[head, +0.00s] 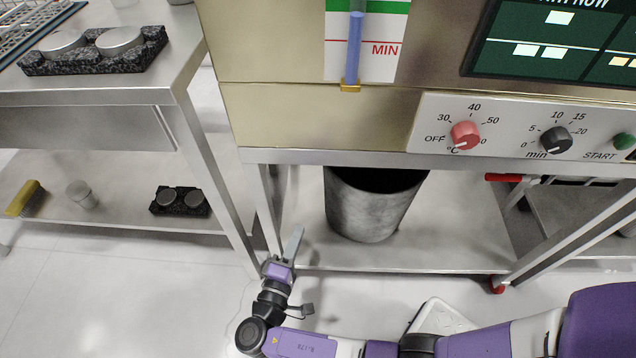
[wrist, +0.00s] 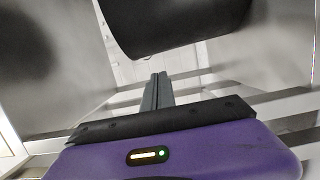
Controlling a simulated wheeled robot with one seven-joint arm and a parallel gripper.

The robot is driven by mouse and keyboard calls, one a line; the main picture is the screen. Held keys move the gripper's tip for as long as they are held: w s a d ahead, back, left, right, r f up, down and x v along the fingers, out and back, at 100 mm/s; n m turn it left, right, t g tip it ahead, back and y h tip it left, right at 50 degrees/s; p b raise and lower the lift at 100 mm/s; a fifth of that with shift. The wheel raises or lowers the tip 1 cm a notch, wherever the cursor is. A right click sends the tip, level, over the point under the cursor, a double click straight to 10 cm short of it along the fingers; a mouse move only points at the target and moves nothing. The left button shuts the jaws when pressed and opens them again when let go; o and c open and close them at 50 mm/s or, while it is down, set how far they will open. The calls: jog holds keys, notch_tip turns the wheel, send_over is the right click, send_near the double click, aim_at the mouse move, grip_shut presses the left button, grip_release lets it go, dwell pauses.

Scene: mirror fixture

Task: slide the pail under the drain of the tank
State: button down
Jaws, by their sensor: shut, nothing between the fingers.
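The pail (head: 365,212) is a grey metal bucket with a dark open mouth. It stands upright on the lower shelf under the tank (head: 280,115); the front edge of the stand covers part of its rim. In the wrist view the pail (wrist: 180,22) is a dark rounded shape at the top, beyond my fingers. My gripper (head: 297,238) is shut and empty, at the front left of the shelf, to the left of the pail and apart from it. Its closed fingers also show in the wrist view (wrist: 158,90). The drain is not visible.
The stand's shelf (head: 460,240) is bare to the right of the pail. A stand leg (head: 266,205) is close to my gripper on the left. A steel table (head: 90,95) stands at left, with a brush (head: 24,199) on its lower shelf. A red-handled cart is at right.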

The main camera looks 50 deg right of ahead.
jog(key=b+x, duration=0.3)
jog(key=x, duration=1.4)
jog(key=shift+d, duration=0.15)
jog(key=shift+s, duration=0.15)
